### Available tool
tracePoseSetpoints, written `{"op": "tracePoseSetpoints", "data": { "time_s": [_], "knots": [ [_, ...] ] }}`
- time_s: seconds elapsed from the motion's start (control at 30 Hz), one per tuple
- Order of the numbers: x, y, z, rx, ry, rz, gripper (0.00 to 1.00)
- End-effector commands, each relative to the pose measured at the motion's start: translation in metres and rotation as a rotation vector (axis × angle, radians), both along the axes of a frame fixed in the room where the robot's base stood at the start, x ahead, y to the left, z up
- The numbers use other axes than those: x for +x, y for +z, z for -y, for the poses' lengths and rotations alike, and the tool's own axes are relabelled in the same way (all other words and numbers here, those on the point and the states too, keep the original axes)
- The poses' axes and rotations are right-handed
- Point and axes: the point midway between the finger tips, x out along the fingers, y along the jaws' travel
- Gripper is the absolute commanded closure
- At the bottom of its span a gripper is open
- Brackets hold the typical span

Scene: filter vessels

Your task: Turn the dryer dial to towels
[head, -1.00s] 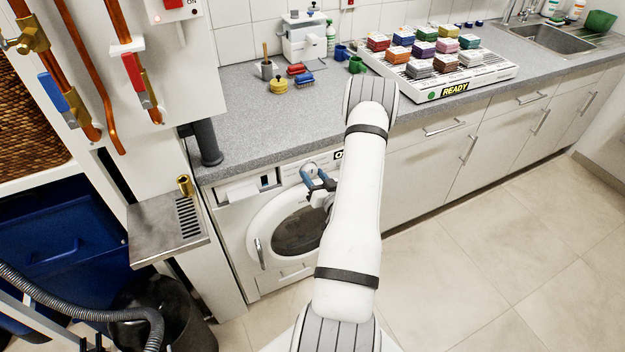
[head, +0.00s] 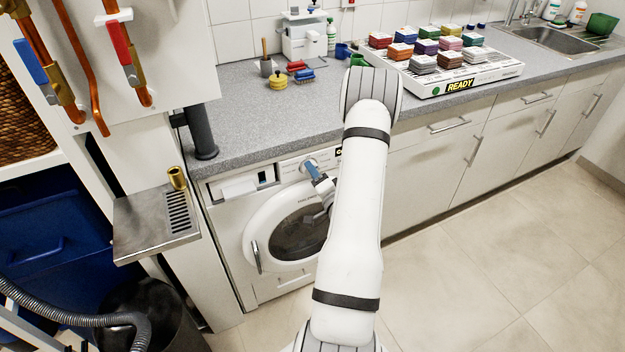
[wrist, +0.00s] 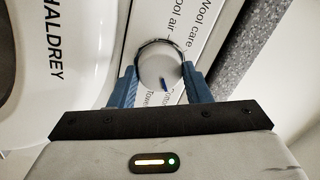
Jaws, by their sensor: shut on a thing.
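The dryer (head: 225,215) is a white front-loader under the counter, with a round door. Its dial (wrist: 158,68) is a round pale knob with a short blue mark, which points to the bottom of the wrist view. My gripper (wrist: 160,80) has its two blue fingers on either side of the dial, shut on it.
The dryer door (head: 262,235) is closed, just below my gripper. The grey counter (head: 260,120) overhangs the panel. A tray of coloured blocks (head: 480,78) stands on it. A metal drip shelf (head: 150,228) juts out at left. The floor (head: 480,270) at right is clear.

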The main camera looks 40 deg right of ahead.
Motion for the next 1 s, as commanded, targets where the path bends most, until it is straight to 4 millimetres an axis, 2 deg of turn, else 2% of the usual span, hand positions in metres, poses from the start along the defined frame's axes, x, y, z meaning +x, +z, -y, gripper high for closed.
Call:
{"op": "tracePoseSetpoints", "data": {
  "time_s": [0.5,1.0],
  "knots": [
    [0.0021,0.0007,-0.0008,0.410,0.006,0.104,0.79],
    [0.0020,0.0018,-0.0005,0.560,0.005,0.141,0.79]
  ]
}}
